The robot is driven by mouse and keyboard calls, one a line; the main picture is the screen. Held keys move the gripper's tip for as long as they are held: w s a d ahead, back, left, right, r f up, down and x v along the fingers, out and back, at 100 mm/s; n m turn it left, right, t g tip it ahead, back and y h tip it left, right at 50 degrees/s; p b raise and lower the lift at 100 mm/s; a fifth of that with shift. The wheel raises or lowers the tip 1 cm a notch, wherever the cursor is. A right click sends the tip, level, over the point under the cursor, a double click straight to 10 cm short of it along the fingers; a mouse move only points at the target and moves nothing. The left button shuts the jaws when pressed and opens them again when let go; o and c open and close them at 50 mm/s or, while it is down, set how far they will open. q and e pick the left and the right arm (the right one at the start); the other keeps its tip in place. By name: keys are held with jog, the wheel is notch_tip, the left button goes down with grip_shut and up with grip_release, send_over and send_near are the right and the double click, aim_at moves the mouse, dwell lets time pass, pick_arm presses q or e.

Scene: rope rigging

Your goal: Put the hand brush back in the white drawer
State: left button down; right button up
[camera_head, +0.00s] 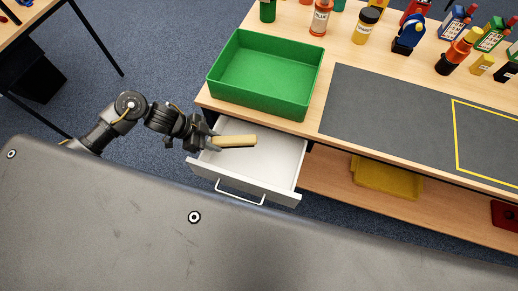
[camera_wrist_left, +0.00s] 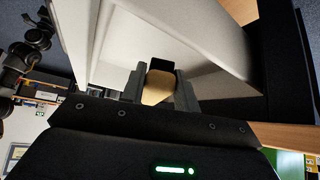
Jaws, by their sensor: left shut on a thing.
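The hand brush (camera_head: 236,141) has a pale wooden body with a dark strip along its lower side. My left gripper (camera_head: 212,141) is shut on one end of it and holds it level over the white drawer (camera_head: 268,165). The drawer is pulled out below the table's front left corner, and its visible inside looks empty. In the left wrist view, the brush's pale end (camera_wrist_left: 158,88) sits between the fingers, with the white drawer (camera_wrist_left: 125,45) behind it. Whether the brush touches the drawer, I cannot tell. My right gripper is not in view.
A green tray (camera_head: 262,105) stands on the table just above the drawer. A grey mat (camera_head: 390,110) lies to its right, with bottles and boxes behind. A yellow tray (camera_head: 385,178) sits on the lower shelf. The drawer's front has a white handle (camera_head: 240,193).

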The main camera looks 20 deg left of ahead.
pick_arm(q)
jog(key=w+d+f, duration=0.1)
jog(key=d, duration=0.2)
jog(key=w+d+f, duration=0.1)
jog(key=d+f, duration=0.1)
jog(key=d, duration=0.1)
jog(key=w+d+f, duration=0.1)
jog(key=d+f, duration=0.1)
jog(key=d, duration=0.1)
jog(key=shift+w+d, duration=0.1)
jog(key=shift+d, duration=0.1)
jog(key=d+f, duration=0.1)
jog(key=d, duration=0.1)
jog(key=w+d+f, duration=0.1)
jog(key=shift+w+d+f+b, duration=0.15)
jog(key=shift+d+f+b, duration=0.2)
jog(key=shift+d+f, duration=0.05)
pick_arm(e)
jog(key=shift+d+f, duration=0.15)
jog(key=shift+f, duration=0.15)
pick_arm(q)
jog(key=shift+f, duration=0.15)
jog(key=c, duration=1.1)
grip_release()
jog(key=shift+o, duration=0.2)
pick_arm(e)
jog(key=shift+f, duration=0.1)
